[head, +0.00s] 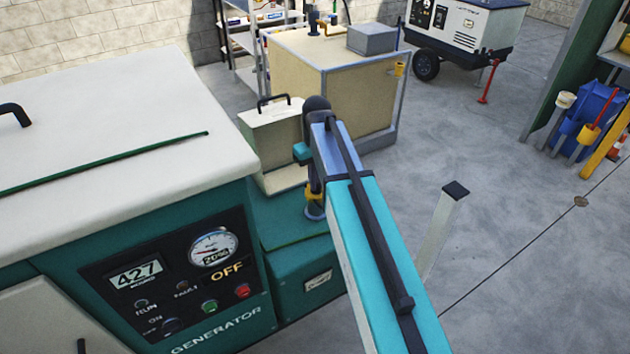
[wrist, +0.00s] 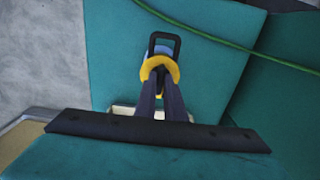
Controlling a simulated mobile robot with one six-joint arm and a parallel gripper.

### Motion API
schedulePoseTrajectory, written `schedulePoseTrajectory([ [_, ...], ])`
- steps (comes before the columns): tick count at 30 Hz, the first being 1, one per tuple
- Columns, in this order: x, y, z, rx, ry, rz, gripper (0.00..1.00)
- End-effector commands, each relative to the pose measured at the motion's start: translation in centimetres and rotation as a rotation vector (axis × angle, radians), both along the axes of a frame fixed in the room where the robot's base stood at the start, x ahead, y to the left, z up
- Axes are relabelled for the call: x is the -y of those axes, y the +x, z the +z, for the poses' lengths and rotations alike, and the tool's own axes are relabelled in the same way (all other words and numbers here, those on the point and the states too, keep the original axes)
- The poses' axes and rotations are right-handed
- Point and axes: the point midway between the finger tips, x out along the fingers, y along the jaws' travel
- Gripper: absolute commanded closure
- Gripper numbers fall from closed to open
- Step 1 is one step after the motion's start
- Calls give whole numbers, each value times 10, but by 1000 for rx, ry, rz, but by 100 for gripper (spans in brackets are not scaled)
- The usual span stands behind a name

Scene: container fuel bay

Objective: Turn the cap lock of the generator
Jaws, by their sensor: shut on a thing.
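The generator is teal with a white lid (head: 110,110) and a control panel (head: 170,275) that reads 427, OFF and a gauge. Its lower teal tank housing (head: 295,240) carries the filler with the cap lock. The cap lock shows in the wrist view as a yellow curved piece (wrist: 160,66) over a blue part, with a black loop behind it. In the head view its blue part (head: 315,212) sits below my gripper. My gripper (head: 314,186) points down and its dark fingers (wrist: 163,100) are shut on the cap lock. The exact contact is partly hidden.
A beige tank (head: 325,85) is farther back. A slanted grey post with a black top (head: 443,222) stands to the right. The concrete floor (head: 500,140) beyond is open.

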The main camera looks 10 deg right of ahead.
Motion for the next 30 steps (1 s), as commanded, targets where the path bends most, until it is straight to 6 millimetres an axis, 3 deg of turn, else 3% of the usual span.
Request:
schedulePoseTrajectory([
  [10, 0, 0, 0, 0, 0, 6, 100],
  [11, 0, 0, 0, 0, 0, 6, 87],
  [14, -1, 0, 0, 0, 0, 6, 72],
  [30, -1, 0, 9, 1, 0, 5, 72],
])
